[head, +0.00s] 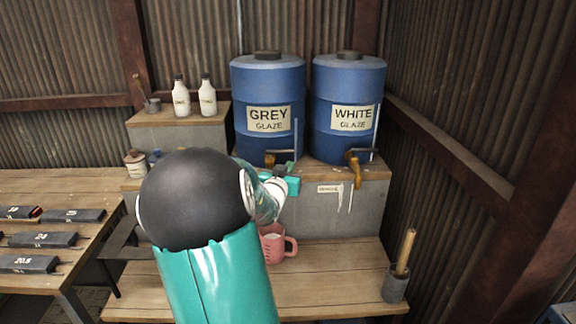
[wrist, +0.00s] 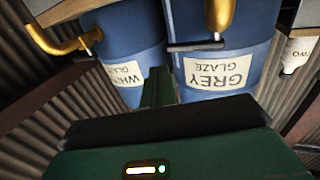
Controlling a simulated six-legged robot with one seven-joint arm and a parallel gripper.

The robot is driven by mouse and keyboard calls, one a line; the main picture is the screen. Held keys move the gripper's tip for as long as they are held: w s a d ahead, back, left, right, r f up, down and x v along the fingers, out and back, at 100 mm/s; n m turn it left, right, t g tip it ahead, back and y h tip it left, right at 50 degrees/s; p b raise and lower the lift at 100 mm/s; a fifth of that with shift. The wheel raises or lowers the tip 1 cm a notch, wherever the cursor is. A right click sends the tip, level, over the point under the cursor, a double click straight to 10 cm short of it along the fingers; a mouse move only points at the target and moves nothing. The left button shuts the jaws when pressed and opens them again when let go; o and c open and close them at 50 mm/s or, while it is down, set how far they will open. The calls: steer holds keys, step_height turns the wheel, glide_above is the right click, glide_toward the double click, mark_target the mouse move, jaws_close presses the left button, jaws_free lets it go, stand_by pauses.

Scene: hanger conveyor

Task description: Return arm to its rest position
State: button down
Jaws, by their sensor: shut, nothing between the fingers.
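My arm (head: 215,270) reaches forward from the bottom of the head view, with its dark round joint covering part of the scene. My gripper (head: 291,174) is shut and empty, just in front of the tap of the grey glaze barrel (head: 268,80). In the wrist view my gripper (wrist: 158,86) shows as dark green closed fingers pointing at the barrels. That view is upside down. Whether the fingers touch the tap (wrist: 220,18) cannot be told.
The white glaze barrel (head: 348,85) stands to the right with its own tap (head: 355,165). A pink jug (head: 275,245) with white contents sits on the low wooden bench (head: 330,285) below my gripper. A pot with a wooden tool (head: 396,284) stands at right. Two bottles (head: 195,100) stand behind left.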

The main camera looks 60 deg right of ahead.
steer(key=s+a, duration=0.3)
steer(key=a, duration=0.3)
steer(key=shift+s+a, duration=0.25)
steer(key=shift+w, duration=0.1)
steer(key=w+a+n+t+y, duration=0.4)
steer(key=w+a+y, duration=0.2)
steer(key=w+a, duration=0.5)
steer(key=w+a+n+t+y, duration=0.45)
steer(key=w+a+y, duration=0.2)
steer(key=a, duration=0.75)
steer(key=s+a+n+g+y, duration=0.1)
steer(key=a+n+y, duration=0.1)
steer(key=a, duration=0.7)
steer(key=s+a+n+y, duration=0.2)
steer(key=a+y, duration=0.1)
steer(key=a, duration=0.5)
steer(key=s+a+n+g, duration=0.4)
steer(key=s+a, duration=0.5)
steer(key=s, duration=0.1)
steer(key=shift+a+f, duration=0.2)
steer(key=shift+a, duration=0.05)
